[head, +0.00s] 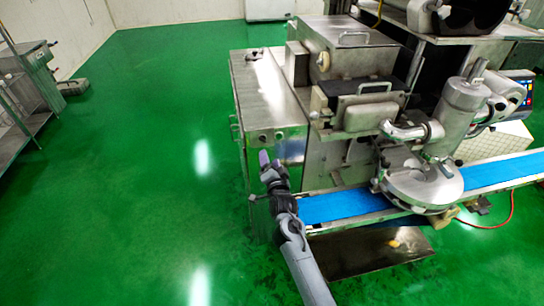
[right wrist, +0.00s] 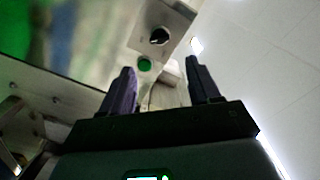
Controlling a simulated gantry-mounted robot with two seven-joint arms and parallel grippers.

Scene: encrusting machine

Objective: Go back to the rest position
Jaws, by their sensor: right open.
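My right gripper (head: 266,160) shows in the head view at the front left corner of the encrusting machine (head: 268,95), left of the blue conveyor belt (head: 345,203). In the right wrist view its two fingers (right wrist: 158,88) stand apart with nothing between them. Beyond the fingers there, a panel carries a black knob (right wrist: 159,36) and a green button (right wrist: 145,64). I cannot tell whether the fingers touch the machine. My left gripper is in neither view.
A metal tray (head: 350,255) with a small yellowish piece (head: 394,244) lies below the belt. A metal rack (head: 25,100) stands at the far left. The green floor (head: 140,180) between rack and machine is clear. A red cable (head: 490,226) hangs at the right.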

